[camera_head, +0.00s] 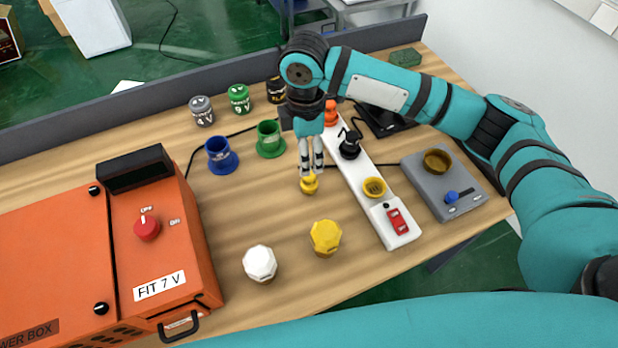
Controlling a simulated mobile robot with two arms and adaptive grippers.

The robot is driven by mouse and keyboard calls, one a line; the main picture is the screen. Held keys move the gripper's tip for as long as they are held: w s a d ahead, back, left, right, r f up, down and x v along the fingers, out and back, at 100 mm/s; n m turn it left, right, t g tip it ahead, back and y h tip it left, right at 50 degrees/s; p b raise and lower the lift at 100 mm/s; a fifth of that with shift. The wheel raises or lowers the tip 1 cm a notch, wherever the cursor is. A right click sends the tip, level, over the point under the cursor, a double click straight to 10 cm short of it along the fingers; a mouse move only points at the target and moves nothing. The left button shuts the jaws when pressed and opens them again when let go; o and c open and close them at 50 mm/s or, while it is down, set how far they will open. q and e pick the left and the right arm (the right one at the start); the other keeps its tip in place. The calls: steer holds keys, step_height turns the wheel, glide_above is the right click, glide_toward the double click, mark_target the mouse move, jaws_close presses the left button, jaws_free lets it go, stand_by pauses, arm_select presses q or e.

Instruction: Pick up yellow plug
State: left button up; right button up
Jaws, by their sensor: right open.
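The small yellow plug (309,185) stands on the wooden table near its middle. My right gripper (312,172) points down directly over the plug. Its two fingers are apart, with their tips at the top of the plug; whether they touch it I cannot tell. My left gripper is not in view.
A white power strip (358,160) with a black plug (349,145) lies right of the gripper. A yellow knob (325,238) and a white knob (260,263) stand in front. Blue (221,155) and green (270,139) sockets stand left; an orange power box (160,240) fills the left.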

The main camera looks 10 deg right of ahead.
mark_target(309, 182)
step_height(309, 182, down, 4)
steer(key=shift+r+p, duration=0.2)
steer(key=shift+p, duration=0.1)
steer(key=f, duration=0.1)
steer(key=f+p, duration=0.1)
steer(key=f, duration=0.2)
steer(key=shift+d+f, duration=0.2)
steer(key=shift+d, duration=0.15)
steer(key=shift+f, duration=0.3)
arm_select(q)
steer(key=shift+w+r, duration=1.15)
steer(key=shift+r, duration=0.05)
arm_select(e)
steer(key=shift+c, duration=0.4)
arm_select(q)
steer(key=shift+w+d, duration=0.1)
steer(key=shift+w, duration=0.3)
arm_select(e)
jaws_close()
